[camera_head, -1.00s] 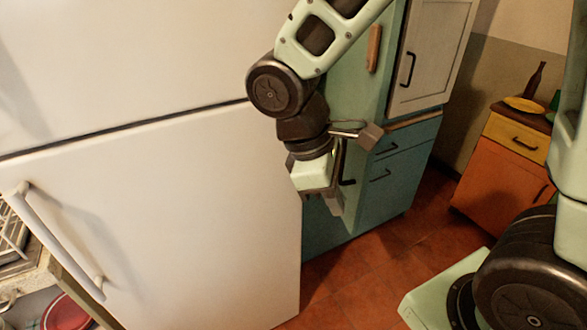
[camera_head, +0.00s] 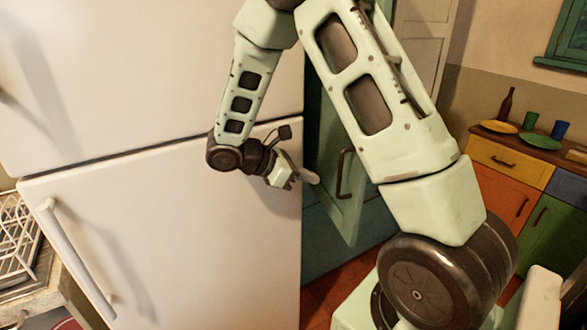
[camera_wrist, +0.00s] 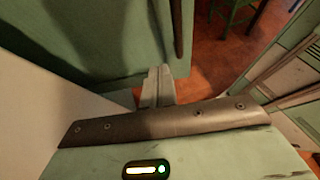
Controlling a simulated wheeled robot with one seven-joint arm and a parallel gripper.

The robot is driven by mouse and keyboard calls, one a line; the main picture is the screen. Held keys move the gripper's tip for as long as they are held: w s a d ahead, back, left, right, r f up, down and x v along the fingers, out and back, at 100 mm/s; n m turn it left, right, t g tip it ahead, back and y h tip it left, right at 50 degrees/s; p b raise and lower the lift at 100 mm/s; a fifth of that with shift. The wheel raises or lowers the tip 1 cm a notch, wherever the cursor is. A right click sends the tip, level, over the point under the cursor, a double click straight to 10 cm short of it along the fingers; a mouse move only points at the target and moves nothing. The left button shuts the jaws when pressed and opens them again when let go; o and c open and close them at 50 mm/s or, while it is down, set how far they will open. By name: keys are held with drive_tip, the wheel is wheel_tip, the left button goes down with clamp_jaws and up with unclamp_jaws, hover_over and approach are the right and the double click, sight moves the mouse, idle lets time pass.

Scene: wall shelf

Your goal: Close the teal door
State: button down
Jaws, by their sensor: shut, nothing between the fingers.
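The teal door (camera_head: 327,135) is on the cabinet just right of the white fridge. It stands ajar, with its lower corner jutting out from the cabinet front. Its dark bar handle (camera_head: 343,173) is upright. My arm hides the door's upper right part. My gripper (camera_head: 308,177) is shut and empty, in front of the fridge's right edge and left of the handle. In the wrist view, the shut fingers (camera_wrist: 158,84) point at the lower part of the teal door (camera_wrist: 95,45), with the handle (camera_wrist: 178,25) above them to the right. I cannot tell whether they touch the door.
The white fridge (camera_head: 170,220) fills the left and stands close beside my gripper. A dish rack (camera_head: 18,245) is at the far left. Colourful low cabinets (camera_head: 505,190) with plates, cups and a bottle stand at the right. The red floor (camera_wrist: 228,62) shows open room beyond the door.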

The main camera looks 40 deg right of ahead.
sight(346, 181)
drive_tip(key=s+d, duration=0.1)
drive_tip(key=d, duration=0.1)
drive_tip(key=s+d+f+p, duration=0.1)
drive_tip(key=d, duration=0.1)
drive_tip(key=s+d+p, duration=0.1)
drive_tip(key=d, duration=0.1)
drive_tip(key=shift+s+d+f, duration=0.2)
drive_tip(key=shift+f, duration=0.2)
drive_tip(key=shift+d, duration=0.15)
